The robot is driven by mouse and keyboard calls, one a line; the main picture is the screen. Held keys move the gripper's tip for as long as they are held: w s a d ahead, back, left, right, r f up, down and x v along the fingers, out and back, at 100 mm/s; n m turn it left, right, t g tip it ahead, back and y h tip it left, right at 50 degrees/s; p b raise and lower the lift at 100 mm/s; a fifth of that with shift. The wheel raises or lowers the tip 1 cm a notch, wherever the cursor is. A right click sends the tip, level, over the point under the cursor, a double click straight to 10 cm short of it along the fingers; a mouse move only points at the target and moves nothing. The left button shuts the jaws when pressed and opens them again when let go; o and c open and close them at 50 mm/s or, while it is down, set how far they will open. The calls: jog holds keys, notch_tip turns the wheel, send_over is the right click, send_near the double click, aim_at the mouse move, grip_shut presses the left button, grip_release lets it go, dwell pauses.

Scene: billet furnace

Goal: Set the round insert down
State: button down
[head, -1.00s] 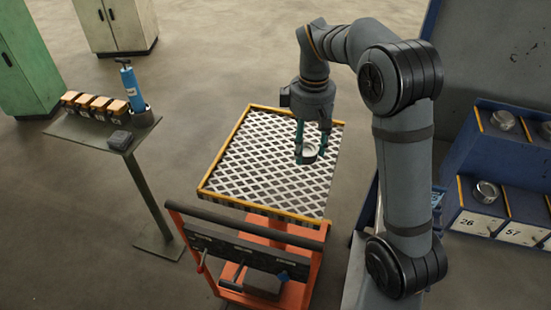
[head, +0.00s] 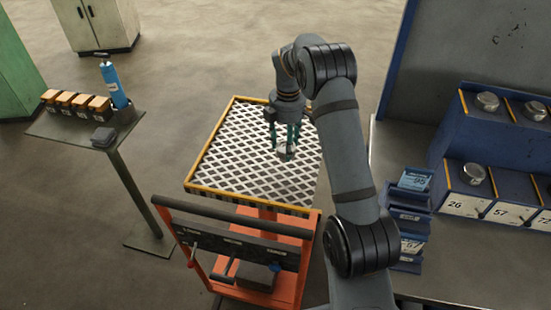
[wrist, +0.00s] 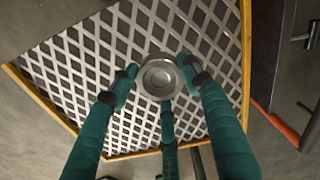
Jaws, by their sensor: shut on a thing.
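The round insert (wrist: 160,79) is a silvery metal disc with a raised rim. In the wrist view it sits between the teal fingers of my gripper (wrist: 160,86), which is shut on it. In the head view my gripper (head: 286,148) points down over the cart's checkered top (head: 235,150), and the insert (head: 285,153) shows small between the fingertips. I cannot tell whether the insert touches the top or hangs just above it. The checkered top has a yellow rim and also fills most of the wrist view (wrist: 60,65).
The orange cart (head: 287,285) has a dark handle bar at its front. A side stand (head: 75,130) at left holds orange-topped blocks and a blue bottle (head: 115,86). At right a blue rack (head: 510,165) holds several round metal pieces. The checkered top is otherwise bare.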

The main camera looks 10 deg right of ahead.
aim_at(277, 149)
jog(key=a+f, duration=0.2)
jog(key=a, duration=0.1)
jog(key=shift+s, duration=0.2)
jog(key=shift+a+f+p, duration=0.1)
jog(key=shift+f+p, duration=0.65)
jog(key=shift+f, duration=1.2)
jog(key=shift+f, duration=0.1)
jog(key=c, duration=0.9)
grip_release()
notch_tip(277, 149, up, 12)
jog(key=shift+r+b, duration=0.1)
jog(key=shift+b, duration=0.35)
